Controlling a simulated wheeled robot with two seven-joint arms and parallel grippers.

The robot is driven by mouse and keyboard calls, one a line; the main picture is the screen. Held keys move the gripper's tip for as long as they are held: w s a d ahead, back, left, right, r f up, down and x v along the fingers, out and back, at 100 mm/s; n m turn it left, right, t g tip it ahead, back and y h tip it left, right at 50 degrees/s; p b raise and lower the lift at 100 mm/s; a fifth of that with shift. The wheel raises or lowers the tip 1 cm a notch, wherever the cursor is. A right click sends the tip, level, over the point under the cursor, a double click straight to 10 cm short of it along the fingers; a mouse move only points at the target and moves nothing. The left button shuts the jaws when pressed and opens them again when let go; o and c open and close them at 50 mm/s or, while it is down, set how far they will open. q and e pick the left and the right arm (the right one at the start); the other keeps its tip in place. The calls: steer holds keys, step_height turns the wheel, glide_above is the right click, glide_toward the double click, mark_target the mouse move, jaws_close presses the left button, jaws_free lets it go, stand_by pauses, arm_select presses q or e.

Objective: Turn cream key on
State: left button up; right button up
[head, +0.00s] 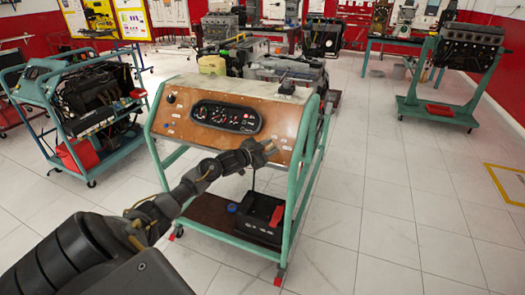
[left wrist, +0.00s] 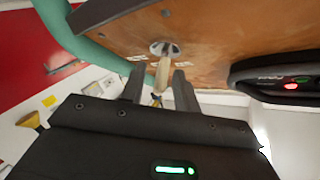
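The cream key (left wrist: 163,72) sticks out from a round metal switch (left wrist: 165,48) on the brown panel in the left wrist view. My left gripper (left wrist: 158,82) is open, with one finger on each side of the key and a visible gap to both. In the head view, my left gripper (head: 266,149) is at the lower right part of the brown panel (head: 281,116) of the green-framed engine trainer. The key is too small and too covered by the gripper to make out clearly there. My right gripper is in neither view.
The gauge cluster (head: 226,116) sits on the panel left of my gripper; it also shows in the left wrist view (left wrist: 285,80), with lit lamps. A black battery-like box (head: 262,214) stands on the lower shelf. Floor to the right is clear.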

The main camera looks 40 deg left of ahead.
arm_select(q)
steer(key=s+a+r, duration=0.1)
steer(key=s, duration=0.9)
steer(key=shift+b, duration=0.45)
steer(key=shift+a+r, duration=0.1)
